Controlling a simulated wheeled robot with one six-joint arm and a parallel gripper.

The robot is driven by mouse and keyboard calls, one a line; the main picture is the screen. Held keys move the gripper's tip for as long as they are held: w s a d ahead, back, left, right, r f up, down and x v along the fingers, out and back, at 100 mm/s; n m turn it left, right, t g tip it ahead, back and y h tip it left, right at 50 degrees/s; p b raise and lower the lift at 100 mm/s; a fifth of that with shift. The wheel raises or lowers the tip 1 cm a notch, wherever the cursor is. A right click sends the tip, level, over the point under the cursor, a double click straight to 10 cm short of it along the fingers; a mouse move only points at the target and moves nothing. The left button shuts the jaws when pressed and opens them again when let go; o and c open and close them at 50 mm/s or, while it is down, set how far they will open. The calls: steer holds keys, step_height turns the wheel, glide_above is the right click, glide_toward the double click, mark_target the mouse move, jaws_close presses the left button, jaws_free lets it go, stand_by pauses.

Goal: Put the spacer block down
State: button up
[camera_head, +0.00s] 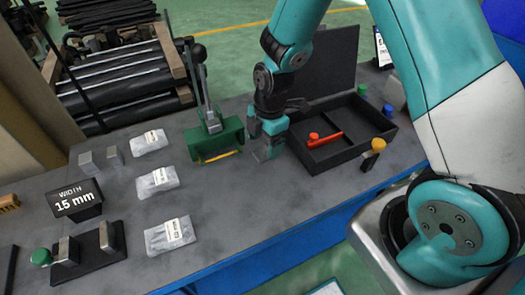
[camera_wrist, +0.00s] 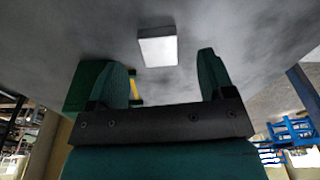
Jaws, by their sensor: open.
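The spacer block (camera_wrist: 158,47) is a pale grey rectangular block on the dark worktop. In the wrist view it shows beyond and between my open fingers, with a gap on either side. My gripper (camera_wrist: 163,72) is open. In the head view my gripper (camera_head: 266,148) points down at the worktop, between the green fixture and the black case.
The green fixture (camera_head: 203,146) with an upright lever stands close left of my gripper; the open black case (camera_head: 352,153), holding a red tool (camera_head: 324,139), is close right. Labelled bags (camera_head: 158,181), a 15 mm sign (camera_head: 76,199) and a black stand (camera_head: 92,262) are further left.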

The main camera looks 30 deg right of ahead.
mark_target(263, 154)
steer(key=shift+a+f, duration=0.2)
steer(key=shift+f, duration=1.2)
steer(key=c, duration=1.1)
steer(key=shift+c, duration=0.2)
steer(key=shift+r, duration=0.2)
